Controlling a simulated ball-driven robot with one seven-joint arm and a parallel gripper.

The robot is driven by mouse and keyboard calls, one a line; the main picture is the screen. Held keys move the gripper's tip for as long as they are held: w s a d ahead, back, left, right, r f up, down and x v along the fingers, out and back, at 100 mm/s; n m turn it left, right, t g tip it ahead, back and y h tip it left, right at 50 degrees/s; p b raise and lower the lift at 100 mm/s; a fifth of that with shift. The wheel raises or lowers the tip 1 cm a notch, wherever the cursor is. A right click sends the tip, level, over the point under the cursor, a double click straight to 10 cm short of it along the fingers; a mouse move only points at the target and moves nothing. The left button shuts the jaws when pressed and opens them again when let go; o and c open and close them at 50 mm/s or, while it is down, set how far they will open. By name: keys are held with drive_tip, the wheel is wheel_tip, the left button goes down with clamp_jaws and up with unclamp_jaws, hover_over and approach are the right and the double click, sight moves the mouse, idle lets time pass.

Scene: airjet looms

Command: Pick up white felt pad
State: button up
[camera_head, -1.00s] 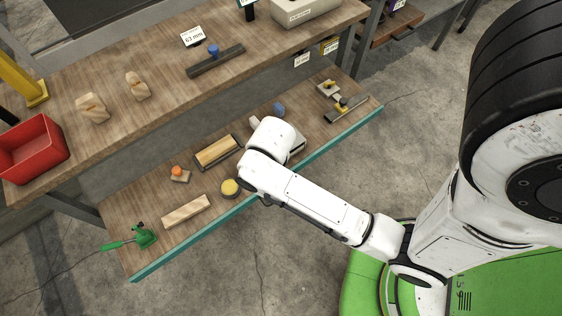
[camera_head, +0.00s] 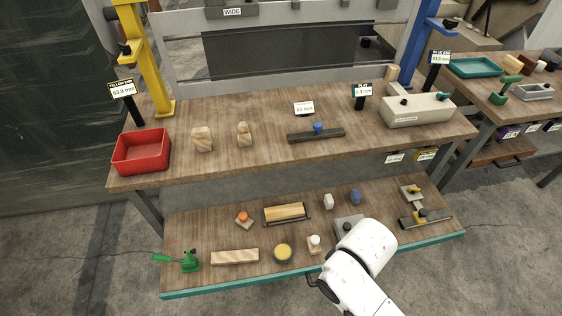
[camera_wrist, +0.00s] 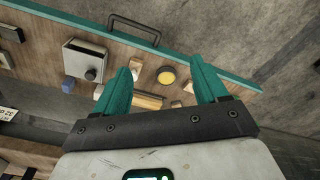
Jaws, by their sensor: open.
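A small whitish block (camera_head: 328,201) stands on the lower shelf beside a blue one (camera_head: 355,197); it looks like the white felt pad, though its material is too small to tell. In the wrist view a pale piece (camera_wrist: 98,92) beside a blue one (camera_wrist: 68,85) appears to be the same, left of my left finger. A white-topped wooden block (camera_head: 314,244) sits nearer the front edge. My gripper (camera_wrist: 161,67) is open and empty above the shelf, its teal fingers on either side of a yellow disc in the picture. The gripper is hidden in the head view.
The lower shelf (camera_head: 200,222) also holds a yellow round tin (camera_head: 283,253), a wood bar (camera_head: 235,257), a framed roller (camera_head: 286,213), an orange-topped block (camera_head: 243,219) and a grey box (camera_head: 349,225) partly behind my arm. The upper table (camera_head: 260,108) overhangs behind. A dark handle (camera_wrist: 135,30) projects from the front edge.

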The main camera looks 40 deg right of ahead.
drive_tip(key=w+d+f+m+b, duration=0.3)
drive_tip(key=w+d+f+b, duration=0.1)
drive_tip(key=w+f, duration=0.3)
drive_tip(key=m+b, duration=0.2)
drive_tip(key=m, duration=0.1)
hover_over(315, 240)
drive_tip(key=s, duration=0.1)
drive_tip(key=shift+h, duration=0.3)
drive_tip(key=f, duration=0.4)
drive_tip(key=shift+a+f, duration=0.25)
drive_tip(key=shift+f, duration=0.15)
drive_tip(key=f, duration=0.1)
drive_tip(key=f+b, duration=0.1)
drive_tip(key=f, duration=0.2)
drive_tip(key=shift+w+d+f, duration=0.25)
drive_tip(key=shift+d, duration=0.05)
drive_tip(key=shift+w+d+f+b, duration=0.15)
drive_tip(key=shift+f+b, duration=0.4)
drive_tip(key=shift+f, duration=1)
drive_tip(key=shift+w+a+f+b, duration=0.15)
drive_tip(key=shift+f+b, duration=0.4)
drive_tip(key=shift+f, duration=0.95)
drive_tip(key=shift+d, duration=0.1)
drive_tip(key=shift+c, duration=0.3)
drive_tip(key=c, duration=1.2)
drive_tip(key=shift+r, duration=0.15)
